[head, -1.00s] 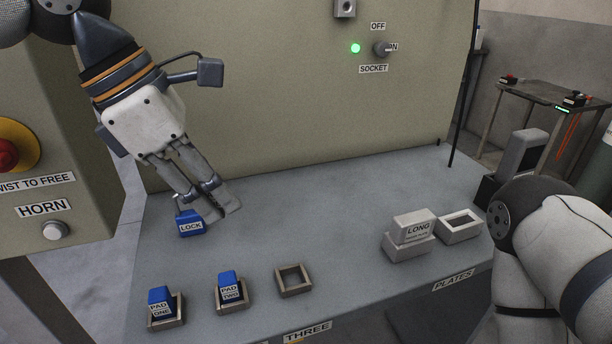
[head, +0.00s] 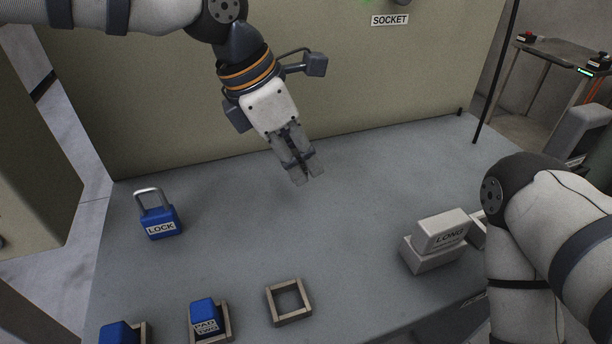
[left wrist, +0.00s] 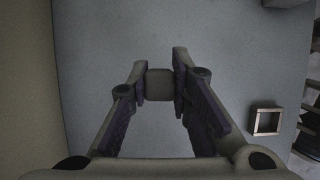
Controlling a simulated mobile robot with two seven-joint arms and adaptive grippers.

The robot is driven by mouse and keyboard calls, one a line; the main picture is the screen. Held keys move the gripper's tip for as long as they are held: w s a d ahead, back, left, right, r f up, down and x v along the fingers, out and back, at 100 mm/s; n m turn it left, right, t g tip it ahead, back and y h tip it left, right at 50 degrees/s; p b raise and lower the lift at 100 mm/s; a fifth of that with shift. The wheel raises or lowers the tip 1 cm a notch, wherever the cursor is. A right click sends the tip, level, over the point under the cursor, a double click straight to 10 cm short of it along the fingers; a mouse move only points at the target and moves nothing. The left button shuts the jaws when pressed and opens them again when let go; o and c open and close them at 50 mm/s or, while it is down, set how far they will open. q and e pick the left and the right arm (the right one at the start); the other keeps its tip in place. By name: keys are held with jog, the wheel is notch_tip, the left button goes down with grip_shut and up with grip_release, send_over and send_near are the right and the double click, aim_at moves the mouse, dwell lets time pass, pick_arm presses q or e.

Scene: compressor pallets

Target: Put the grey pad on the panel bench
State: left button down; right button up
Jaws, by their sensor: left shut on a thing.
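My left gripper (head: 308,177) hangs above the middle of the panel bench (head: 370,190), a grey-blue top in front of a beige panel. In the left wrist view, its fingers (left wrist: 160,84) are shut on a small square grey pad (left wrist: 160,86), gripped at two opposite sides. The pad is hard to make out in the head view, grey against grey. The gap between the fingertips and the bench is hard to judge.
A blue padlock (head: 160,222) stands at the bench's left. A block marked LONG (head: 440,232) rests at the right. The bench around the gripper is clear.

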aim_at(306, 196)
pick_arm(q)
jog(key=x, duration=0.4)
jog(key=shift+w+a, duration=0.15)
jog(key=shift+f, duration=0.3)
jog(key=shift+f, duration=0.15)
jog(key=c, duration=1.5)
grip_release()
jog(key=shift+o, duration=0.2)
jog(key=v, duration=1.2)
jog(key=shift+p, duration=0.35)
